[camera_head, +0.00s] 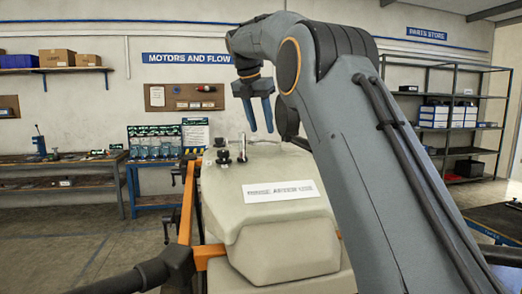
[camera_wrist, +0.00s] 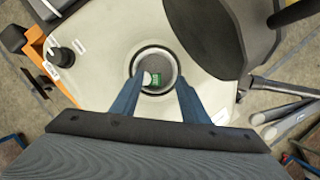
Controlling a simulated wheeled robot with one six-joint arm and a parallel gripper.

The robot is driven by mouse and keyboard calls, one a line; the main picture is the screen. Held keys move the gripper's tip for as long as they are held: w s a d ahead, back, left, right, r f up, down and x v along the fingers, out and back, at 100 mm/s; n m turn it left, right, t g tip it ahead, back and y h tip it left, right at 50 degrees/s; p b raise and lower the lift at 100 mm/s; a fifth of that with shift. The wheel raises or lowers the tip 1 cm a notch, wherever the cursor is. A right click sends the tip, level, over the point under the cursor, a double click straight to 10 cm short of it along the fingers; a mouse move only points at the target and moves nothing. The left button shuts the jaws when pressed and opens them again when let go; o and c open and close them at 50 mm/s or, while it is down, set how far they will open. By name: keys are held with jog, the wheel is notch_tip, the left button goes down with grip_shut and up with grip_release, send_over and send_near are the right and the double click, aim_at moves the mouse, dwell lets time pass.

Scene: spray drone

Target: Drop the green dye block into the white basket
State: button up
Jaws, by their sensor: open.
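The green dye block (camera_wrist: 155,78) shows in the wrist view as a small green patch inside a round opening on top of the pale tank. A pale round rim, which looks like the white basket (camera_wrist: 158,52), surrounds the dark grey inside of that opening. A small whitish round thing (camera_wrist: 147,78) is beside the green block. My gripper (camera_wrist: 160,84) is open, its blue fingers on either side of the opening with nothing between them. In the head view, my gripper (camera_head: 261,130) points down above the tank; block and basket are hidden there.
The pale tank (camera_head: 285,225) carries a label and sits in an orange frame (camera_head: 187,215). Black knobs (camera_head: 223,156) stand on its top, left of my gripper. A workbench (camera_head: 60,180) and shelves (camera_head: 455,115) stand farther back.

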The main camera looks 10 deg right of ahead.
jog(key=v, duration=0.7)
jog(key=shift+f, duration=0.1)
